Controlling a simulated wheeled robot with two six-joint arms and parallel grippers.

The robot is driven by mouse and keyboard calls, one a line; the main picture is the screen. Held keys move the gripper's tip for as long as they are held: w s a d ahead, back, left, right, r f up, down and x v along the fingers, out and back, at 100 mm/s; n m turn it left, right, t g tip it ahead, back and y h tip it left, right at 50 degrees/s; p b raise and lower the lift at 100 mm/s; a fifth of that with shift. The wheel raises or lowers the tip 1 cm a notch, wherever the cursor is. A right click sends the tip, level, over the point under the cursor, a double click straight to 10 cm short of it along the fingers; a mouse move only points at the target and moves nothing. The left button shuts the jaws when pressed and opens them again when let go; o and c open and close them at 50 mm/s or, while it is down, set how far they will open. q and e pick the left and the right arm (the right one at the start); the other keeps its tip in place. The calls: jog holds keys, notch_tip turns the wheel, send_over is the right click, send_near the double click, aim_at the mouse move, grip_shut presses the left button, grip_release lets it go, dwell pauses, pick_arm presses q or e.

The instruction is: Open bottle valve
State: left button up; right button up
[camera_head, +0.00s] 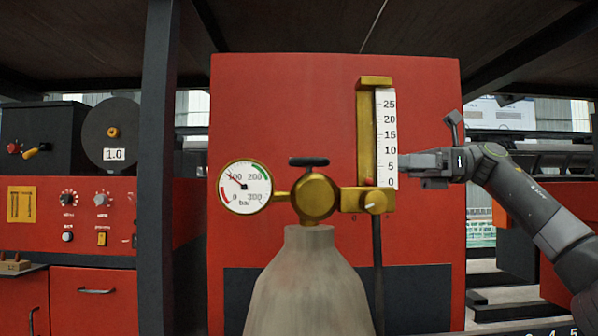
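A grey gas bottle (309,285) stands upright in the middle foreground, its lower part cut off by the frame. On its neck sits a brass valve body (311,199) with a black handle (309,162) on top. A round pressure gauge (245,187) is at its left, its needle pointing to the upper left near 100. At its right are a small brass knob (375,202) and an upright flow scale (386,140) marked 0 to 25. My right gripper (404,164) points left beside the scale, right of the handle; its finger opening cannot be made out. My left gripper is out of view.
A red panel (280,100) stands behind the bottle, and a dark post (158,160) rises left of it. A red machine with knobs (85,220) is farther left. A dark hose (377,265) hangs below the brass knob. Space directly above the handle looks clear.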

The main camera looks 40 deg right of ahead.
jog(key=p, duration=0.3)
send_near(299, 164)
jog(key=w, duration=0.3)
jog(key=p+x, duration=0.1)
jog(key=x, duration=0.1)
jog(key=p+x, duration=0.2)
jog(key=r+p+x, duration=0.1)
jog(key=p+x, duration=0.1)
jog(key=shift+w, duration=0.2)
jog(key=shift+w+a+f+p, duration=0.2)
jog(key=shift+w+a+p, duration=0.3)
jog(key=shift+p, duration=0.55)
jog(key=shift+a+f, duration=0.1)
jog(key=shift+a, duration=0.15)
